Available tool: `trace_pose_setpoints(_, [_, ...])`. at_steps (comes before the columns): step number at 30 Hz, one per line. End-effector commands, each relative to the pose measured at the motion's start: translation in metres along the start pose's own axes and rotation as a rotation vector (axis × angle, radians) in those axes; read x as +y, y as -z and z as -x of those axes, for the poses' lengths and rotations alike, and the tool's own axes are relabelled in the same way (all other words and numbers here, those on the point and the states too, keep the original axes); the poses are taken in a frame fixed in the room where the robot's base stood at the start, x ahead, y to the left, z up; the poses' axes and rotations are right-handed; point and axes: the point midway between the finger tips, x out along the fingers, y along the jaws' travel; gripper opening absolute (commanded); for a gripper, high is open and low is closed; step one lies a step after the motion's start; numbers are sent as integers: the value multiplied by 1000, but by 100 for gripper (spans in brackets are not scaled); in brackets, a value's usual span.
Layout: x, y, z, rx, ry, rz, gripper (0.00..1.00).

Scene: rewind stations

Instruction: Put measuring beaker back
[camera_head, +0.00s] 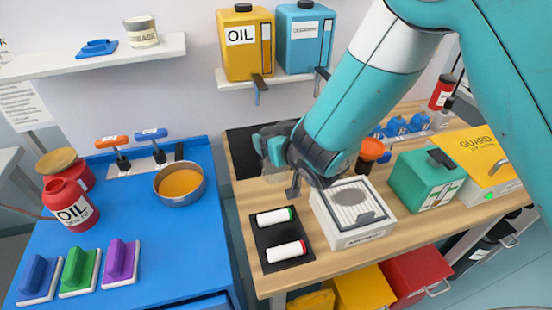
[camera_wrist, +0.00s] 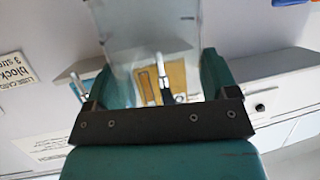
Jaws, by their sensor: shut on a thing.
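My gripper (camera_head: 276,141) is above the left part of the wooden bench, shut on a clear, see-through measuring beaker (camera_head: 273,153). In the wrist view the beaker (camera_wrist: 150,32) sits between the teal fingers of my gripper (camera_wrist: 155,82) and reaches out beyond them. The beaker looks empty; its markings cannot be made out. Part of it is hidden behind the fingers in the head view.
A black tray (camera_head: 262,250) with two white rolls and a white boxy device (camera_head: 352,212) stand below my arm. A blue table (camera_head: 150,230) holds a pan (camera_head: 179,184) and a red oil can (camera_head: 69,205). Yellow (camera_head: 245,45) and teal (camera_head: 303,38) canisters stand on a wall shelf.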

Motion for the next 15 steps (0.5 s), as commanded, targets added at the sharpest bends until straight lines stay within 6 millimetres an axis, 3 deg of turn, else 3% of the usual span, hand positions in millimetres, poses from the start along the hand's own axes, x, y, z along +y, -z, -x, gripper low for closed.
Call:
trace_pose_setpoints(9, [0,-39,-14,-2,0,2,18])
trace_pose_setpoints(15, [0,-51,-19,2,0,1,18])
